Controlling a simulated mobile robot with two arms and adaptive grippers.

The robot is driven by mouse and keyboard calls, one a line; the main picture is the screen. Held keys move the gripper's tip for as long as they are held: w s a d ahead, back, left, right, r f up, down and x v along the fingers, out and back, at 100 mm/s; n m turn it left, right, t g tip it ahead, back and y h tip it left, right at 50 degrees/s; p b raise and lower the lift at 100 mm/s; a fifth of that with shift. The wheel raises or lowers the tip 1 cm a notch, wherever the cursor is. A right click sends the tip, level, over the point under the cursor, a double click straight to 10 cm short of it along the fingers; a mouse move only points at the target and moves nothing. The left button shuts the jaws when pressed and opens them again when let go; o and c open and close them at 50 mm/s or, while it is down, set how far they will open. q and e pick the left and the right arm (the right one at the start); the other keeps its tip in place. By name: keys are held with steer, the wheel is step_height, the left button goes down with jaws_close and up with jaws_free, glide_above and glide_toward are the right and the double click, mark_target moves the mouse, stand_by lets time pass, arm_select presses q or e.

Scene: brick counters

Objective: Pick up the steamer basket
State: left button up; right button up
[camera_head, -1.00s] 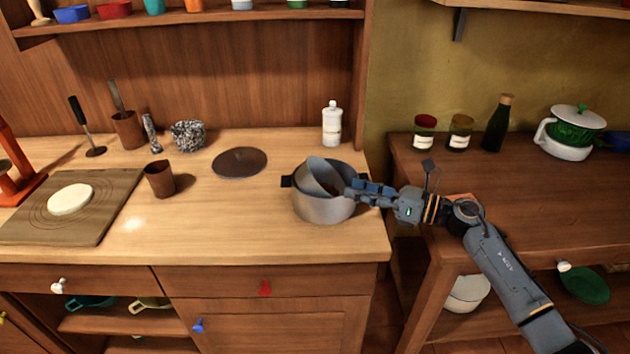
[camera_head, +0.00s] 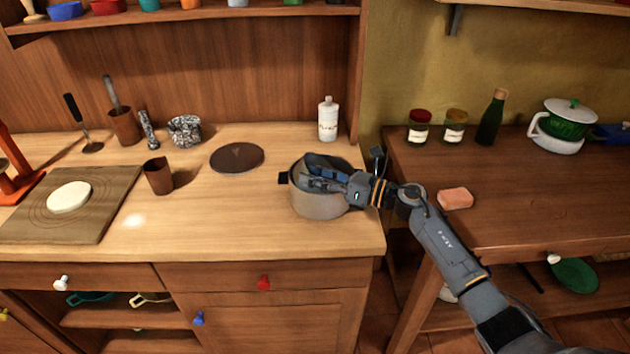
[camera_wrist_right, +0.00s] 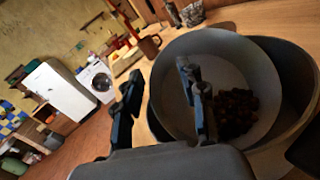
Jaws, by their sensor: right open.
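The steamer basket (camera_wrist_right: 225,62) is a grey round bowl with small dark brown pieces inside, seen in the right wrist view. It sits tilted inside the grey metal pot (camera_head: 318,206) on the wooden counter. My right gripper (camera_wrist_right: 160,102) is open at the basket's near left rim. In the wrist view one finger shows left of the rim and the other in front of the basket's inside; contact is unclear. In the head view my right gripper (camera_head: 318,180) reaches over the pot from the right and hides much of the basket. My left gripper is not in view.
A round dark lid (camera_head: 237,158) lies left of the pot, and a white bottle (camera_head: 327,120) stands behind it. A brown cup (camera_head: 158,176) and a board with dough (camera_head: 69,197) are further left. The front middle of the counter is clear.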

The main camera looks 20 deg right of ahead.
jaws_close()
